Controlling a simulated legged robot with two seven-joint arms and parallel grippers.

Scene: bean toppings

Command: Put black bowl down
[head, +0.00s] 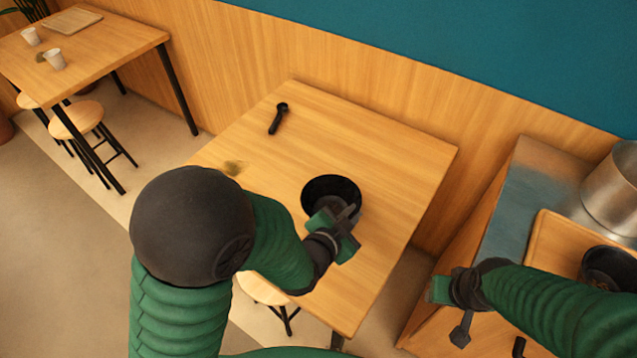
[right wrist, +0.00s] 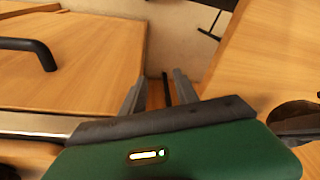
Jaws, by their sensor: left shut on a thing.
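The black bowl (head: 328,191) is upright at the middle of the wooden table (head: 385,150) in the head view. My left gripper (head: 341,222) is shut on its near rim, and the gripper and wrist hide part of that side. I cannot tell whether the bowl's base touches the tabletop. My right gripper (head: 447,291) is low at the right, apart from the bowl. In the right wrist view its two fingers (right wrist: 158,94) are spread, with nothing held between them.
A black ladle or spoon (head: 278,117) lies on the table's far left part. At right stand a counter with a wooden tray (head: 550,235), another black bowl (head: 608,268) and a metal pot (head: 613,190). A second table (head: 110,45) with cups is at upper left.

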